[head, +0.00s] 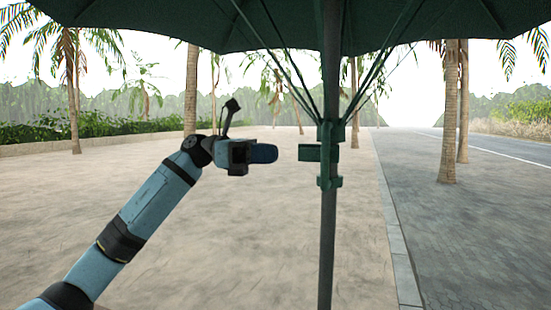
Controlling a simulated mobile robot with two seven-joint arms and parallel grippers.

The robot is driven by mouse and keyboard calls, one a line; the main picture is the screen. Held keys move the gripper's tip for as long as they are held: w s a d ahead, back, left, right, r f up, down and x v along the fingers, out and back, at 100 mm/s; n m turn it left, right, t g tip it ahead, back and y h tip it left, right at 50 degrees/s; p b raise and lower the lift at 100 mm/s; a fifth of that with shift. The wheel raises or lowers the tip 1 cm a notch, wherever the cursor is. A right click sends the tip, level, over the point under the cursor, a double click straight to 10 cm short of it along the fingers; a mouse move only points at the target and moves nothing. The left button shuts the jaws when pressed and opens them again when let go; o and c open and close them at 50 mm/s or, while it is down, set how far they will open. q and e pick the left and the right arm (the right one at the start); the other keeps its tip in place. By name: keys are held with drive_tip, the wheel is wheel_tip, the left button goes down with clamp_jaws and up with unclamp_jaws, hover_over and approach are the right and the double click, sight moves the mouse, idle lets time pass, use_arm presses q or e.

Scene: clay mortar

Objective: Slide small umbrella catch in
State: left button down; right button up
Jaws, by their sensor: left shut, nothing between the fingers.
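A dark green umbrella (200,22) stands open overhead, its dark pole (328,245) upright in the middle of the head view. A green runner with a collar (330,183) sits around the pole, below where the thin ribs meet. The small green catch (310,153) sticks out from the pole's left side. My left gripper (264,153) is level with the catch, to its left, pointing at it with a visible gap between. The gripper is shut and empty. My right gripper is not in view.
Pale paved ground lies open around the pole. A kerb (390,220) and grey pavement run along the right. Palm trunks (448,115) stand further back, with a hedge (100,122) at the left. The umbrella ribs (290,70) slope down to the pole above the catch.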

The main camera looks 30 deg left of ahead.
use_arm(q)
drive_tip(key=b+v, duration=0.1)
drive_tip(key=v, duration=0.8)
drive_tip(key=shift+a, duration=0.3)
drive_tip(key=shift+s, duration=0.1)
